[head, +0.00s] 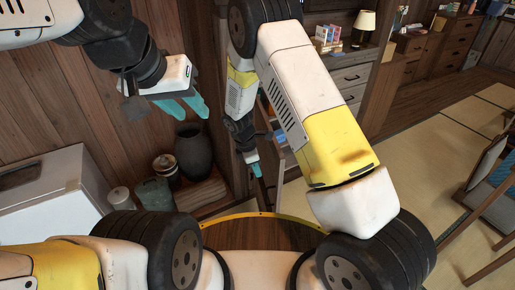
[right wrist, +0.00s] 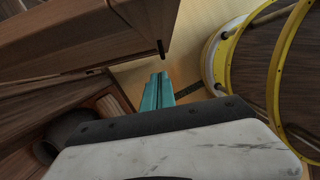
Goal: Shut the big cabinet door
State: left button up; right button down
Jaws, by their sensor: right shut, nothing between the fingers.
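A wooden panel (right wrist: 95,40), seemingly the cabinet door, fills the upper left of the right wrist view, with a dark fitting at its near corner. In the head view my right arm hides most of this area; a narrow part of a panel (head: 289,168) shows beside the right gripper. My right gripper (head: 254,164) is shut and empty. Its teal fingers (right wrist: 158,92) are together just below the panel's edge in the right wrist view; I cannot tell whether they touch it. My left gripper (head: 186,106) is raised at the left, its teal fingers apart and empty.
A dark vase (head: 193,152), a small jar (head: 165,166) and a green canister (head: 153,193) stand on a low wooden ledge by the left wall. A white box-like unit (head: 50,195) is at the left. Tatami floor (head: 415,170) lies open at the right, with a chair (head: 490,185) at the edge.

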send_over(268, 188)
jog(key=a, duration=0.3)
notch_tip(268, 188, down, 5)
jog(key=shift+w+d+r, duration=0.1)
jog(key=shift+w+d, duration=0.15)
jog(key=shift+d, duration=0.4)
jog(key=shift+w+d, duration=0.2)
jog(key=shift+d, duration=0.4)
jog(key=shift+w+d+r, duration=0.1)
jog(key=shift+w+d, duration=0.15)
jog(key=shift+d, duration=0.4)
jog(key=shift+d, duration=0.1)
